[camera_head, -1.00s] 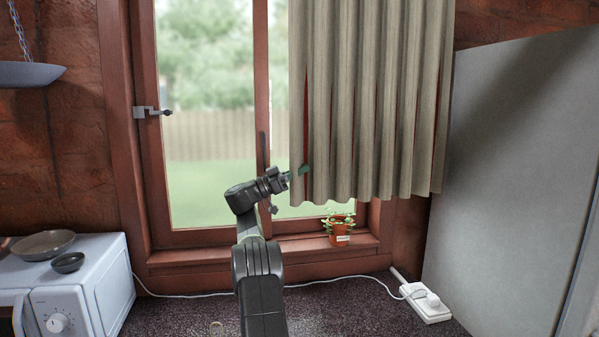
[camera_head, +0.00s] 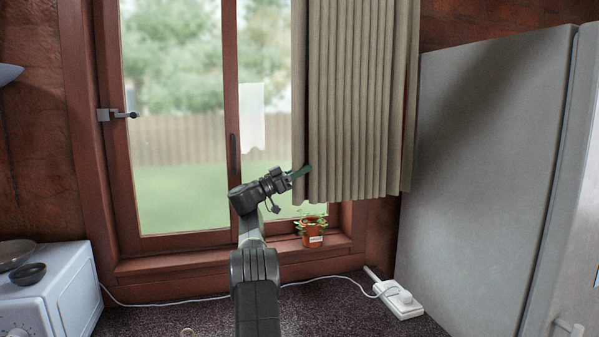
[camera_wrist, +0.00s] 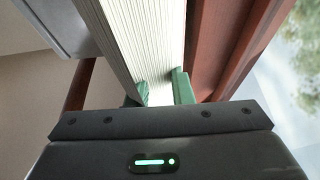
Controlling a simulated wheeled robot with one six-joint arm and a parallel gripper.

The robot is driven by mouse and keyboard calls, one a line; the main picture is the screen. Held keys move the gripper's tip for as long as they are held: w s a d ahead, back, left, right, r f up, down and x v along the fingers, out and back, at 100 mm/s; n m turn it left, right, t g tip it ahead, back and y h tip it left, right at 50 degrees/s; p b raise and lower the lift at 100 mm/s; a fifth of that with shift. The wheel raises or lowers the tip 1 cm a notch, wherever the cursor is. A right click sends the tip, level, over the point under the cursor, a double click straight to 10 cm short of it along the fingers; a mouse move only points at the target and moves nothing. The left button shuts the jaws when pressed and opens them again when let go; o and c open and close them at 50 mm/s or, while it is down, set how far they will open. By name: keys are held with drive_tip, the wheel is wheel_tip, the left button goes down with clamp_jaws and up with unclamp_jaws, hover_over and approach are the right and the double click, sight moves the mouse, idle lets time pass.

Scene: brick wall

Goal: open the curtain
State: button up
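The grey-beige pleated curtain (camera_head: 355,100) hangs over the right part of the window (camera_head: 175,130), and the left part of the glass is uncovered. My gripper (camera_head: 300,172) is at the curtain's left edge, near its lower end. In the wrist view, its green fingers (camera_wrist: 162,90) lie on either side of the curtain (camera_wrist: 150,45), shut on its edge. The fingertips' far ends are partly hidden by the cloth in the head view.
A small potted plant (camera_head: 313,238) stands on the sill below the curtain. A grey fridge (camera_head: 485,170) stands close to the curtain's right. A white power strip (camera_head: 400,304) lies on the dark counter. A white microwave (camera_head: 55,300) with bowls on top is at left.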

drive_tip(key=shift+o, duration=0.6)
drive_tip(key=b+v, duration=0.4)
drive_tip(key=v, duration=1)
drive_tip(key=shift+r, duration=0.1)
